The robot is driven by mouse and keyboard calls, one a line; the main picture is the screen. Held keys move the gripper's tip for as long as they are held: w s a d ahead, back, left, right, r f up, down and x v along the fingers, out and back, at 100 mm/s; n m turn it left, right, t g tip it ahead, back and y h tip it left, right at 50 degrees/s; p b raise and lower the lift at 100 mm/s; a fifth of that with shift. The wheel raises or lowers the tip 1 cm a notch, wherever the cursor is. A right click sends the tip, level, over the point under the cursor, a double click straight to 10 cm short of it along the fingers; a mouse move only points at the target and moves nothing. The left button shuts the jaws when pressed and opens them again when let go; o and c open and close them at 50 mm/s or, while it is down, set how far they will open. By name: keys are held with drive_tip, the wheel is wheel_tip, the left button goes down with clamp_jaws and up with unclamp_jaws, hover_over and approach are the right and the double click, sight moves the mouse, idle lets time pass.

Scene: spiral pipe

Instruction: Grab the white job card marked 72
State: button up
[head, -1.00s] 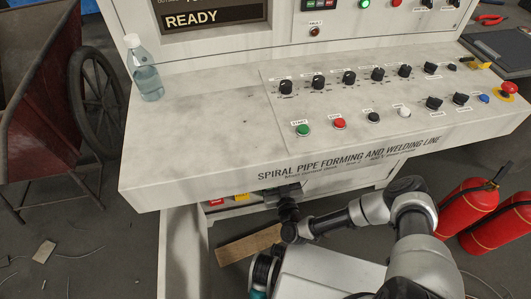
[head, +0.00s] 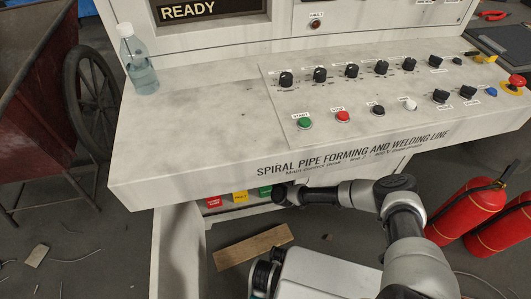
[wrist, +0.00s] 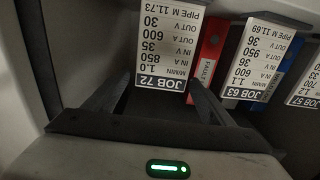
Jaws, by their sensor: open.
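The white job card marked 72 (wrist: 163,45) hangs upside down in the wrist view, with its black number band at the lower end. My gripper (wrist: 155,88) is open, with one dark finger to each side of the card. The card's lower end lies between the fingers, and I see no clear contact. In the head view my wrist (head: 284,194) reaches in under the desk's front edge; the fingers and the card are hidden there.
A card marked 63 (wrist: 252,62) and another marked 57 (wrist: 308,80) hang to the right. A red item (wrist: 207,48) shows behind, close to the right finger. The control desk (head: 190,130) overhangs my arm. Fire extinguishers (head: 466,208) stand at right.

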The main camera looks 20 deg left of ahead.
drive_tip(key=c, duration=1.4)
drive_tip(key=shift+c, duration=0.5)
drive_tip(key=shift+r, duration=0.2)
